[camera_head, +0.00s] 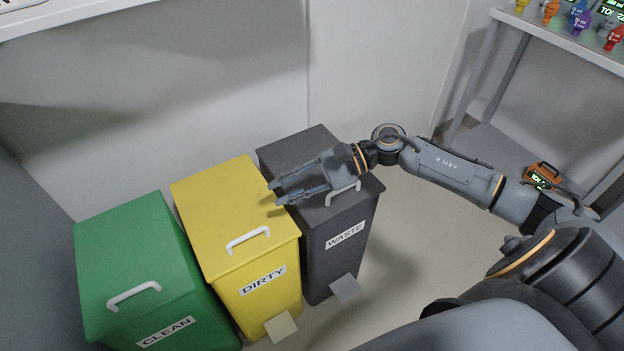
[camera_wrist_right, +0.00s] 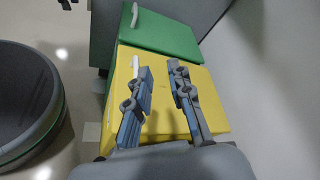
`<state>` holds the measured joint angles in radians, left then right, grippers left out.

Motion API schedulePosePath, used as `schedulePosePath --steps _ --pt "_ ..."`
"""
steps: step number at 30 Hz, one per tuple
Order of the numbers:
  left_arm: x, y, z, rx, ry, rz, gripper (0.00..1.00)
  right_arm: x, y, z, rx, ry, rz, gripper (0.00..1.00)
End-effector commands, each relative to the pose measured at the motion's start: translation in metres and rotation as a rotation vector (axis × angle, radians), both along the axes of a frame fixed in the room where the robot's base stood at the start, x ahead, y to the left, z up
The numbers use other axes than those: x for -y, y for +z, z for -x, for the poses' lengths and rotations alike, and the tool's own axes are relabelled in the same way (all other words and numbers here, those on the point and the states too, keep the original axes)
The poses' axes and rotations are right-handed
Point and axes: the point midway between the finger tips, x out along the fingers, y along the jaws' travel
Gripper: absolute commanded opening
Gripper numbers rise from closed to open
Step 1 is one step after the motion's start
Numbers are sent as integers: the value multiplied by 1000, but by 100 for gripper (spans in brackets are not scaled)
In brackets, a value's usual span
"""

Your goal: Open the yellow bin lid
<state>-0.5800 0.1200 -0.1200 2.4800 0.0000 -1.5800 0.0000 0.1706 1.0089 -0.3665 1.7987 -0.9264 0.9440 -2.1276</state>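The yellow bin (camera_head: 223,205), labelled DIRTY, stands in the middle of a row of three bins with its lid down. A white handle (camera_head: 248,239) sits near the front edge of the lid. My right gripper (camera_head: 273,193) reaches in from the right, over the right edge of the yellow lid, behind and to the right of the handle. Its fingers are apart with nothing between them. In the right wrist view the open fingers (camera_wrist_right: 158,66) lie over the yellow lid (camera_wrist_right: 205,95), with the handle (camera_wrist_right: 135,66) just left of them. My left gripper is not in view.
A green CLEAN bin (camera_head: 138,268) stands left of the yellow one and a dark WASTE bin (camera_head: 346,222) right of it, partly under my right gripper. Pedals (camera_head: 281,326) stick out at the front. A wall is behind. A shelf (camera_head: 570,40) with coloured items stands at right.

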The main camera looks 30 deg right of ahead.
Motion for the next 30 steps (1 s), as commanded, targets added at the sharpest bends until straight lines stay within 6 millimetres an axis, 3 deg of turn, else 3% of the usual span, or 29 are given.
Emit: schedulePosePath --steps 21,30 --pt "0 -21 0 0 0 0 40 46 13 13 0 0 1 21" --pt "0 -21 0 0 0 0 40 51 16 14 1 1 1 21"
